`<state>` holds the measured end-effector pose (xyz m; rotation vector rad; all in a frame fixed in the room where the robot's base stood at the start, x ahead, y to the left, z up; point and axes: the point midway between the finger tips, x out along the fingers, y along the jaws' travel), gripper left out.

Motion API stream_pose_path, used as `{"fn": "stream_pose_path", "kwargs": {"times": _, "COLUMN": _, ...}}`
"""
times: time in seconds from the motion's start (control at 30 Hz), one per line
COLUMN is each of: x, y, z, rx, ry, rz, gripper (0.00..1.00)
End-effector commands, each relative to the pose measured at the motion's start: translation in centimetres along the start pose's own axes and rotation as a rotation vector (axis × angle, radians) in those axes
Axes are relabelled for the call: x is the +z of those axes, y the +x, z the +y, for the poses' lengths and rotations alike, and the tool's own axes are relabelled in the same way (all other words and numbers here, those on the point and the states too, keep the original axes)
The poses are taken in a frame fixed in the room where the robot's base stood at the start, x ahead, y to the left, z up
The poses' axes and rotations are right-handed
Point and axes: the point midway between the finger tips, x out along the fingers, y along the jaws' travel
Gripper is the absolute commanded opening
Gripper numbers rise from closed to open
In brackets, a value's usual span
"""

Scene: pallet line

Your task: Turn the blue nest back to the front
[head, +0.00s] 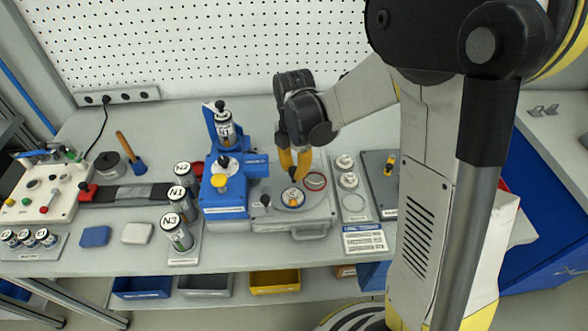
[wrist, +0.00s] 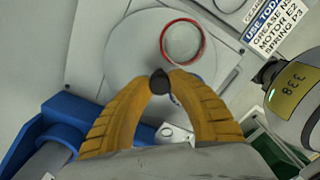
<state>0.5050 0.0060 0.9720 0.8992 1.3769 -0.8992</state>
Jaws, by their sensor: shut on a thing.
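The blue nest (head: 291,198) is a blue-rimmed ring on the round grey turntable of the grey fixture, at its front left in the head view. A small orange part shows at its front edge. The red nest (head: 316,181) lies further back and right on the turntable; it also shows in the wrist view (wrist: 183,42). My gripper (head: 295,177) reaches down over the turntable. In the wrist view its yellow fingers (wrist: 160,82) are closed on a small black knob (wrist: 160,80). The fingers hide most of the blue nest there.
A blue fixture (head: 224,196) stands close on the left. A plate of metal parts (head: 347,183) and a printed label card (head: 365,238) lie to the right. Canisters marked N1 (head: 180,200) and N3 (head: 177,232) stand further left. The pegboard wall (head: 210,40) closes the back.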

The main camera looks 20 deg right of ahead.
Motion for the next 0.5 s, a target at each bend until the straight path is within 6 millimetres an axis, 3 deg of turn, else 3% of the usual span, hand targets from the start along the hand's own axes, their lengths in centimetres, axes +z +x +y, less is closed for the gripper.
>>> {"fn": "stream_pose_path", "kwargs": {"times": 0.5, "x": -0.01, "y": 0.02, "z": -0.02, "rx": 0.000, "ry": -0.118, "rz": 0.000, "gripper": 0.00}}
